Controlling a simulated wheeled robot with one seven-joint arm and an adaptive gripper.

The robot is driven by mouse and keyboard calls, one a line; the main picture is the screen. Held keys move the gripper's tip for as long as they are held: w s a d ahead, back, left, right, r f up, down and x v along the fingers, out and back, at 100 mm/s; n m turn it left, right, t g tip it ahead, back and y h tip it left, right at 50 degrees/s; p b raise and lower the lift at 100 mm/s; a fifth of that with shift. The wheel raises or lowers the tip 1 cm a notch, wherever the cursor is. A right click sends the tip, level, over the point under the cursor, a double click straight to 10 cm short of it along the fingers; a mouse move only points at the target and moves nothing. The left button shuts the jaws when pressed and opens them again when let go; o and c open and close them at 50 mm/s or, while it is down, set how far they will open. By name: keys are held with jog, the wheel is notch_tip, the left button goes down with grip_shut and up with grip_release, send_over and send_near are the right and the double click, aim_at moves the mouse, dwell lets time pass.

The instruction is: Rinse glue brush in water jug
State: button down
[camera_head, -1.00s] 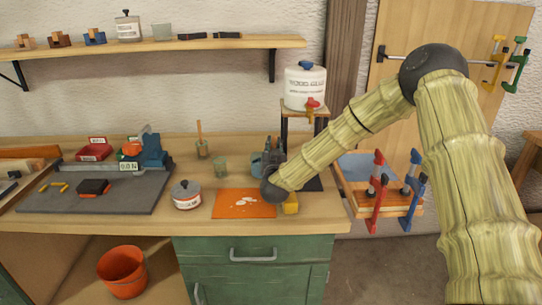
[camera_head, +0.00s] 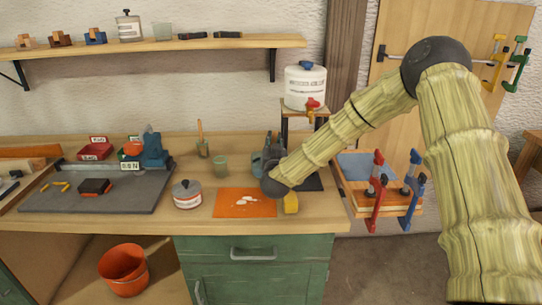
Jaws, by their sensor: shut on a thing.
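My gripper (camera_head: 270,148) is at the back of the bench, behind my dark round wrist joint. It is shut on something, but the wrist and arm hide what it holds. A blue-grey vessel (camera_head: 257,164), which looks like the water jug, stands just left of the gripper and is partly covered by it. Whether they touch cannot be told. A brush with a wooden handle (camera_head: 200,129) stands upright in a small jar (camera_head: 203,150) further left. Whether this is the glue brush is unclear.
A greenish glass (camera_head: 221,167) stands between jar and jug. A white glue container (camera_head: 305,88) stands on a raised stand behind my forearm.

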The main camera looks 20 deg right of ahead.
jog(key=shift+r+p, duration=1.85)
jog(key=shift+r, duration=2.1)
jog(key=shift+r, duration=0.1)
jog(key=shift+r+p, duration=0.95)
jog(key=shift+r, duration=0.95)
